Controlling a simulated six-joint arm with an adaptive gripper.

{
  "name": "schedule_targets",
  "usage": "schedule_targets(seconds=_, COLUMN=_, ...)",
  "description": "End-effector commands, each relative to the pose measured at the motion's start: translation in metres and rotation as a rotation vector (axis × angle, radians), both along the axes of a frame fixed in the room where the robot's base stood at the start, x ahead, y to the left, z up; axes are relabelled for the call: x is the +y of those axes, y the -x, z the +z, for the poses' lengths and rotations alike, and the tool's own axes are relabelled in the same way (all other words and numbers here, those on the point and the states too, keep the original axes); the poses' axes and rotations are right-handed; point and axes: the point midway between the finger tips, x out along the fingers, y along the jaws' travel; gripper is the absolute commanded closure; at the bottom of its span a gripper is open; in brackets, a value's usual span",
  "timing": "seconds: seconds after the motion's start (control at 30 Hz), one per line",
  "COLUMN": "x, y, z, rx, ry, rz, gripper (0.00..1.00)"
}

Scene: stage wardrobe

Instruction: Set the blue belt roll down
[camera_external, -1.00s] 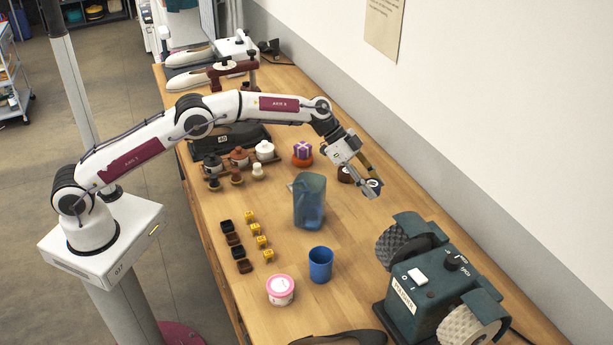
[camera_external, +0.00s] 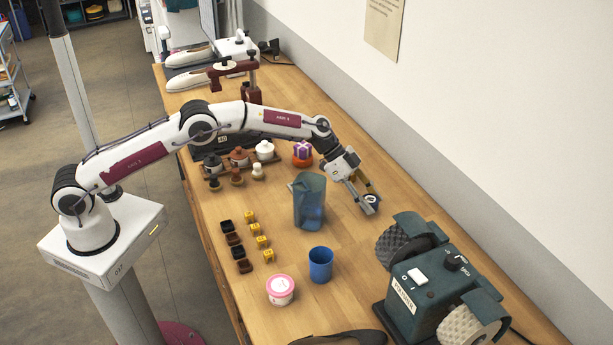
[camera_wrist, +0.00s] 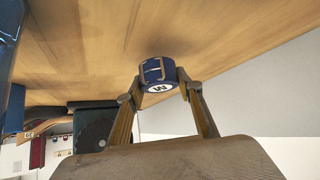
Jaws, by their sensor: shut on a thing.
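The blue belt roll (camera_wrist: 154,70) is a short dark-blue coil with a tan band and a white round label marked "M". In the wrist view it sits between the two fingertips of my gripper (camera_wrist: 159,84), which is shut on it. In the outside view my gripper (camera_external: 368,203) is low over the table, right of the blue-grey pitcher, and mostly hides the roll. A shadow lies on the wood close by the roll. I cannot tell whether the roll touches the table.
The wooden table (camera_external: 345,245) is clear just in front of my gripper. The pitcher (camera_external: 309,205) stands close on the left, a blue cup (camera_external: 320,265) nearer the front. A dark-green polishing machine (camera_external: 425,290) is at front right. The wall (camera_external: 480,150) runs along the right.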

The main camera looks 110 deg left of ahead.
Motion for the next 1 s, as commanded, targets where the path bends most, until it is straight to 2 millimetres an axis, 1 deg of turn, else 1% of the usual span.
schedule_targets(seconds=0.03, x=0.000, y=0.000, z=-0.008, rx=0.002, ry=0.003, rz=0.001, gripper=0.87)
schedule_targets(seconds=0.2, x=0.000, y=0.000, z=-0.019, rx=0.000, ry=0.000, rz=0.001, gripper=0.87)
schedule_targets(seconds=0.67, x=0.000, y=0.000, z=-0.022, rx=0.000, ry=0.001, rz=0.001, gripper=0.87)
schedule_targets(seconds=0.7, x=0.000, y=0.000, z=-0.023, rx=0.000, ry=0.001, rz=0.001, gripper=0.59)
schedule_targets(seconds=0.73, x=0.000, y=0.000, z=-0.023, rx=0.000, ry=0.001, rz=0.001, gripper=0.51)
schedule_targets(seconds=0.77, x=0.000, y=0.000, z=-0.023, rx=0.000, ry=0.001, rz=0.001, gripper=0.47)
schedule_targets(seconds=1.0, x=0.000, y=0.000, z=-0.022, rx=0.000, ry=0.001, rz=0.001, gripper=0.47)
